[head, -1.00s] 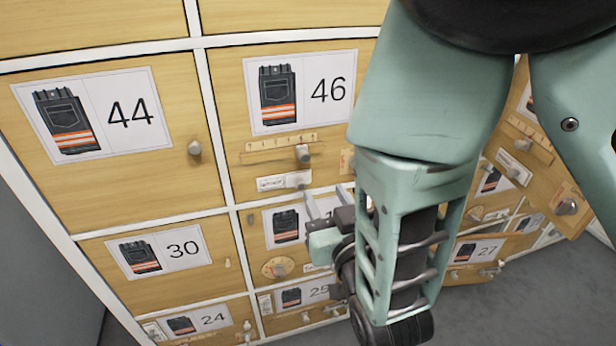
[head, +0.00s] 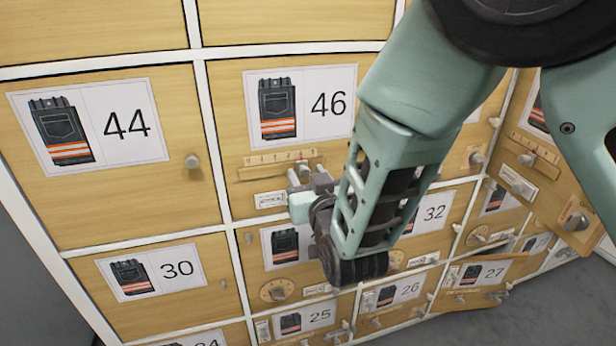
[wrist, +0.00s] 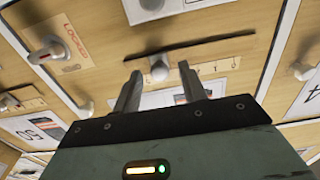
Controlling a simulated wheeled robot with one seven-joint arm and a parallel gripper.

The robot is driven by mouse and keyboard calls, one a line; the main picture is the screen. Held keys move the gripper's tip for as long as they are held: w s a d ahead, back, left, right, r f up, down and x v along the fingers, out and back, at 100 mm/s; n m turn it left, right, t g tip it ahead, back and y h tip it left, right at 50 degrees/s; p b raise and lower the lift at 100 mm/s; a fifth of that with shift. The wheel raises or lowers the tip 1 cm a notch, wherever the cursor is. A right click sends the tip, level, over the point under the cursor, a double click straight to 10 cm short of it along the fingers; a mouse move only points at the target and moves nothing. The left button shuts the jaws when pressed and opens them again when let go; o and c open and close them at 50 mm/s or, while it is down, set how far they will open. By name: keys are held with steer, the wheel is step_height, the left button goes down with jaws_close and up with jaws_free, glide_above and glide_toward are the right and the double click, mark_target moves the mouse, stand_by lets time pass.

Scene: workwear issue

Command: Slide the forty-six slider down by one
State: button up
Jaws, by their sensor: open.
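The door marked 46 (head: 226,130) carries a card with dark trousers. Below the card is its slider scale (head: 278,158), a pale strip with tick marks. In the wrist view, the rounded slider knob (wrist: 160,71) stands close to the dark slot (wrist: 200,46) and the lettered strip. My gripper (head: 303,178) is at this slider in the head view and covers part of it. In the wrist view, my gripper (wrist: 160,72) is open, with one fingertip on each side of the knob. I cannot tell whether either finger touches it. The knob's exact mark is not readable.
A plate reading LOCKED (wrist: 68,40) with a knob is close by. Door 44 (head: 185,205) is to the left. Several smaller doors are below.

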steer(key=shift+c, duration=0.3)
jaws_close()
steer(key=a, duration=0.2)
steer(key=shift+s+a, duration=0.3)
steer(key=shift+s, duration=0.05)
steer(key=shift+o, duration=0.3)
jaws_free()
